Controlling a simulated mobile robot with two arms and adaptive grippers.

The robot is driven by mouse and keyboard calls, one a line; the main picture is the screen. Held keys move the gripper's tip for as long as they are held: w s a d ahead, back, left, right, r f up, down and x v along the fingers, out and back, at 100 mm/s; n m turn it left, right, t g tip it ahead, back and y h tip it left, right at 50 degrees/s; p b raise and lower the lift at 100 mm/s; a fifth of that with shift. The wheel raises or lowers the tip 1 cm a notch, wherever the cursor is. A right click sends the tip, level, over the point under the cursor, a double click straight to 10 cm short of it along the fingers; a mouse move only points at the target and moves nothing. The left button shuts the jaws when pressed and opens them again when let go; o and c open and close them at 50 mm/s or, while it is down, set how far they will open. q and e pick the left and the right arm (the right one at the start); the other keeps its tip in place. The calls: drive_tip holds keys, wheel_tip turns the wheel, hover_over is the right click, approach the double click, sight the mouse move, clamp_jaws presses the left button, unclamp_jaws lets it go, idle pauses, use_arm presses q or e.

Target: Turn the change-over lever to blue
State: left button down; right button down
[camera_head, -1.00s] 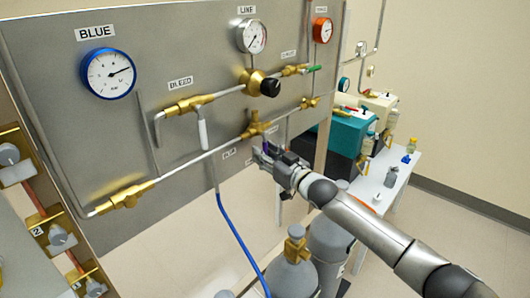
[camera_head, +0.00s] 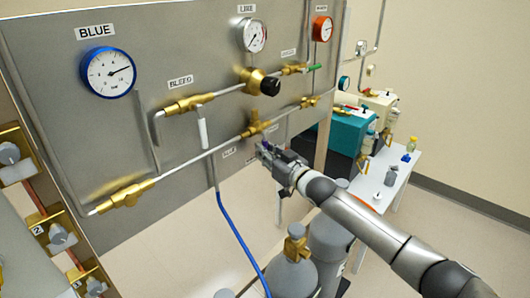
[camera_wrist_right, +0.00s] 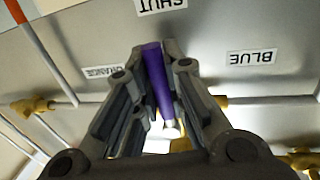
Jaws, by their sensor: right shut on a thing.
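The change-over lever has a purple handle (camera_wrist_right: 157,85), seen in the right wrist view between my right gripper's fingers (camera_wrist_right: 162,70). The handle points towards the SHUT label (camera_wrist_right: 161,4), between the BLUE label (camera_wrist_right: 251,57) and the ORANGE label (camera_wrist_right: 103,71). In the head view, my right gripper (camera_head: 264,151) is just below the brass valve (camera_head: 255,128) on the panel's lower pipe and hides most of the lever. The gripper is shut on the handle. My left gripper is not in view.
The grey panel (camera_head: 70,35) carries a blue-rimmed gauge (camera_head: 108,73), a line gauge (camera_head: 252,36) and an orange gauge (camera_head: 322,29). A blue hose (camera_head: 235,237) hangs below it. Gas cylinders (camera_head: 292,278) stand beneath my right arm. A white bench (camera_head: 378,183) is behind the arm.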

drive_tip(key=shift+s+a+r+m+p, duration=0.15)
drive_tip(key=shift+s+a+m+p, duration=0.1)
drive_tip(key=shift+m+p, duration=0.35)
drive_tip(key=shift+s+a+r+m+g+p, duration=0.1)
drive_tip(key=shift+s+a+m+g+p, duration=0.25)
drive_tip(key=shift+m+p, duration=0.5)
drive_tip(key=shift+s+a+r+m+g+p, duration=0.15)
drive_tip(key=shift+s+a+m+g+p, duration=0.15)
drive_tip(key=shift+m, duration=0.6)
drive_tip(key=shift+s+a+r+m+g+p, duration=0.15)
drive_tip(key=shift+s+a+m+p, duration=0.2)
drive_tip(key=shift+m, duration=0.5)
drive_tip(key=c, duration=1.5)
unclamp_jaws()
drive_tip(key=shift+s+d, duration=0.1)
drive_tip(key=shift+d, duration=0.05)
drive_tip(key=v, duration=1.1)
drive_tip(key=shift+s+d, duration=0.15)
drive_tip(key=shift+s, duration=0.2)
